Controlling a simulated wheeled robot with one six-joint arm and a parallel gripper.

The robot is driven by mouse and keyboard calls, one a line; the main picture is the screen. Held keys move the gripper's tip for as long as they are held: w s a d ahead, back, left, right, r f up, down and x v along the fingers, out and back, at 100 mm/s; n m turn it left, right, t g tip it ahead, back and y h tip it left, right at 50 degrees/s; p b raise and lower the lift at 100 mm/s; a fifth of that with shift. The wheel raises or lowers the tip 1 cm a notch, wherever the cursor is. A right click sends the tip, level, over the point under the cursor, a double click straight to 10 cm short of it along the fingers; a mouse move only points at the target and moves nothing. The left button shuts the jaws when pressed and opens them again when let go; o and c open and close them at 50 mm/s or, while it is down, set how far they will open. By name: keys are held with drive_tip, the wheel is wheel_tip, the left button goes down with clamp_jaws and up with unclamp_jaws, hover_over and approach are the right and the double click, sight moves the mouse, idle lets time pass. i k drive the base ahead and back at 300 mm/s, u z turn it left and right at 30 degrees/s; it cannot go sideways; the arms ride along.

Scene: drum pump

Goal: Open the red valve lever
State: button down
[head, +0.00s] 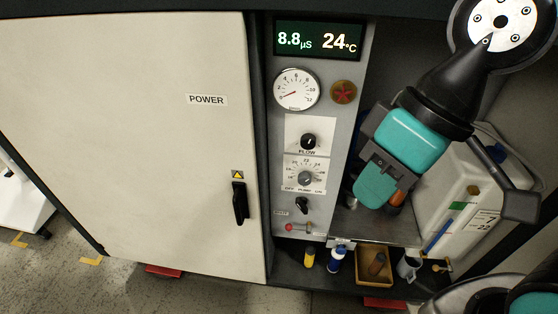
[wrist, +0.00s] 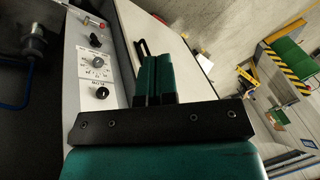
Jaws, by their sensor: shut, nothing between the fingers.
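The red valve lever (head: 291,227) is low on the grey control panel, below the black pump switch (head: 302,205). Its red end points left and a metal part extends to the right. In the wrist view a small red spot near the panel's top end appears to be the lever (wrist: 95,22). My gripper (head: 374,190) is teal and black, to the right of the panel and apart from the lever, above and to its right. In the wrist view its two teal fingers (wrist: 157,77) are together with nothing between them.
A closed white POWER door (head: 130,140) with a black handle (head: 239,202) is left of the panel. A white canister (head: 480,200) stands behind my arm. A lower shelf holds a yellow bottle (head: 308,256), a blue-white bottle (head: 336,259) and a yellow tray (head: 361,276).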

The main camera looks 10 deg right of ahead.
sight(288, 227)
drive_tip(key=z, duration=1.1)
drive_tip(key=k, duration=0.45)
drive_tip(key=u, duration=0.25)
